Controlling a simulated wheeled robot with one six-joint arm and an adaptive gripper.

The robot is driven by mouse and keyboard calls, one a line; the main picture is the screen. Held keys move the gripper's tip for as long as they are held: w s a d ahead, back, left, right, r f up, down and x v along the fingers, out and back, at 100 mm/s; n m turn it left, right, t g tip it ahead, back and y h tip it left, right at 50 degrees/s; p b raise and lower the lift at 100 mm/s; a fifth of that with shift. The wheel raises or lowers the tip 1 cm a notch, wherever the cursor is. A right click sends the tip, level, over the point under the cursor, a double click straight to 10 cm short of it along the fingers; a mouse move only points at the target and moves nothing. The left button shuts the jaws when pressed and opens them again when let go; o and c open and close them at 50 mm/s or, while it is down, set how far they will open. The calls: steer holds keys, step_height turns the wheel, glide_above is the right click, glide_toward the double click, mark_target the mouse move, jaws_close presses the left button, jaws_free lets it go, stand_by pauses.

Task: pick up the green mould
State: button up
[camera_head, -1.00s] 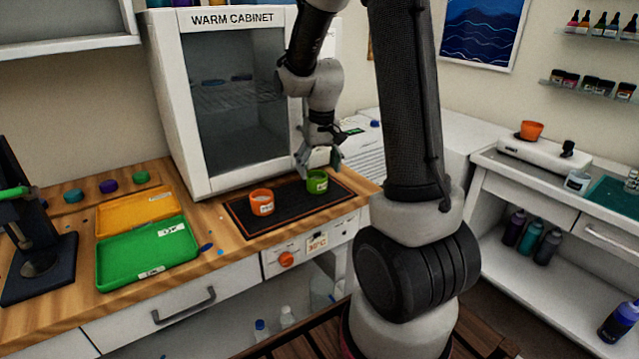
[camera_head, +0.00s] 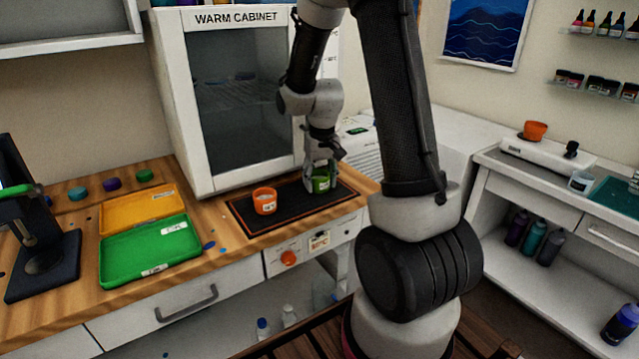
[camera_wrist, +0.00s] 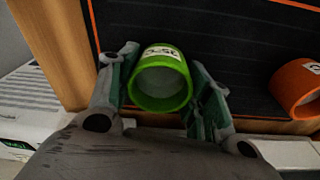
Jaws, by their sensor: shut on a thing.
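The green mould (camera_head: 321,182) is a small cup with a white label, standing at the right part of the black heating mat (camera_head: 290,216). In the wrist view the green mould (camera_wrist: 160,95) sits between my two fingers, its opening toward the camera and pale inside. My gripper (camera_head: 321,178) has come down around it from above. It is shut on the mould in the wrist view (camera_wrist: 162,88), with one finger on each side. I cannot tell whether the mould touches the mat.
An orange mould (camera_head: 265,201) stands on the mat to the left and shows in the wrist view (camera_wrist: 298,90). The warm cabinet (camera_head: 200,160) rises close behind. Green (camera_head: 150,262) and orange trays (camera_head: 112,222) lie left. Another orange cup (camera_head: 535,130) is on the right-hand bench.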

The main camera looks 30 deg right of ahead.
steer(key=shift+r, duration=0.1)
step_height(320, 180, up, 28)
stand_by(0.5)
steer(key=shift+d, duration=0.15)
stand_by(0.4)
